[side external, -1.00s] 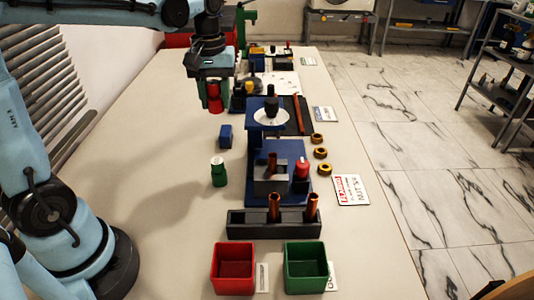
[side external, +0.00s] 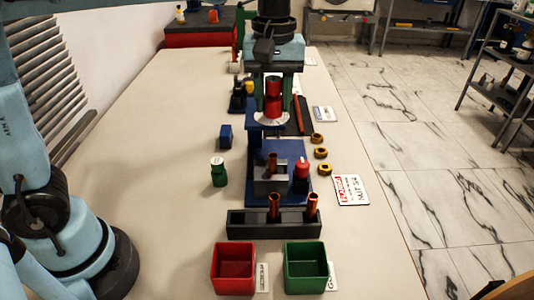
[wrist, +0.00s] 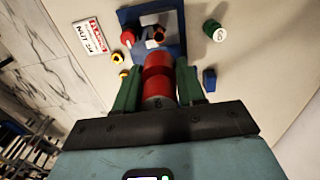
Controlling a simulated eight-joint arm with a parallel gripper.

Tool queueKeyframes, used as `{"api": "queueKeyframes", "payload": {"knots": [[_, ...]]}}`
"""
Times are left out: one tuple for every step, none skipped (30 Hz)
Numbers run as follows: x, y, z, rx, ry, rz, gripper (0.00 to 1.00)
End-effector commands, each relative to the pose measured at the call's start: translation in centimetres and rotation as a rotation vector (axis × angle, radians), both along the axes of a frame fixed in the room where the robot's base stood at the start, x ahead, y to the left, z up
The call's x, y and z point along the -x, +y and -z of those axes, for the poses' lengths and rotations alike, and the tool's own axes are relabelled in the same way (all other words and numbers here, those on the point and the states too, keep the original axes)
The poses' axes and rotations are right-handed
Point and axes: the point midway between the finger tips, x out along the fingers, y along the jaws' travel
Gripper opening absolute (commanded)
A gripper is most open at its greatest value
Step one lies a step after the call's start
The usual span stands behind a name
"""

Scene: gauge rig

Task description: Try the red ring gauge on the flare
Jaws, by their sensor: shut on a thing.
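My gripper (side external: 273,108) is shut on the red gauge (side external: 273,88), a red cylinder with a narrower dark band. It is held upright above the back of the blue stand. In the wrist view the gauge (wrist: 158,80) sits between the green fingers, with a grey near end. The flare is probably the top of the copper tube (side external: 272,162) standing in the grey block (side external: 270,183) on the blue base. The tube also shows in the wrist view (wrist: 158,34), beyond the gauge and apart from it. The gauge's underside is hidden.
A second red-topped piece (side external: 302,171) stands right of the block. A rack (side external: 250,218) with copper tubes, a red bin (side external: 233,284) and a green bin (side external: 306,284) are in front. A green bottle-like piece (side external: 218,174) and blue block (side external: 226,136) stand left; brass nuts (side external: 320,153) lie right.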

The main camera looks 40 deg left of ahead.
Motion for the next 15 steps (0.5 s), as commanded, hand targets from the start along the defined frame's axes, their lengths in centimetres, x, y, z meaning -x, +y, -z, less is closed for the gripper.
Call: {"api": "queueKeyframes", "payload": {"knots": [[0.0,-0.4,0.5,0.0,0.0,0.002,0.06],[0.0,-0.3,1.0,0.0,0.0,0.0,0.06],[0.0,-0.2,1.6,0.0,0.0,-0.001,0.06],[0.0,-0.2,1.9,0.0,0.0,-0.001,0.06],[0.0,-0.2,2.3,0.0,0.0,-0.001,0.06],[0.0,-0.2,2.7,0.0,0.0,-0.001,0.06],[0.0,-0.2,3.2,0.0,0.0,-0.001,0.06],[0.0,-0.2,3.6,0.0,0.0,-0.001,0.06],[0.0,-0.2,4.0,0.0,0.0,-0.001,0.06],[0.0,-0.2,4.3,0.0,0.0,-0.001,0.06],[0.0,-0.2,4.5,0.0,0.0,-0.001,0.06],[0.0,-0.2,4.7,0.0,0.0,-0.001,0.06],[0.0,-0.2,4.8,0.0,0.0,0.0,0.06],[0.0,-0.2,4.9,0.0,0.0,0.0,0.06],[0.0,-0.1,5.0,0.0,0.0,0.0,0.06]]}}
